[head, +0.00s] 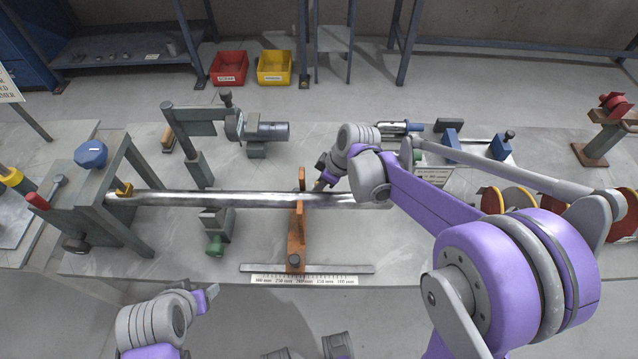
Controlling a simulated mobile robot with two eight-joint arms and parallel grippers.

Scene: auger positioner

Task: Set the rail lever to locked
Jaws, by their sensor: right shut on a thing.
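A long steel bar (240,199) lies level across the bench, passing through an orange rail stand (297,235). My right gripper (322,178) reaches in from the right and is at the upper right side of this stand, just behind the bar. It is shut on a small dark part there, which looks like the rail lever; the fingers and wrist mostly hide it, so its setting cannot be read. My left gripper (211,293) is low at the left front, away from the stand and over no object. Its finger gap does not show clearly.
A scale strip (305,269) lies before the stand. A grey frame with a blue knob (91,154) holds the bar's left end. Red-and-yellow discs (492,199) stand right. Bins (229,68) are behind.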

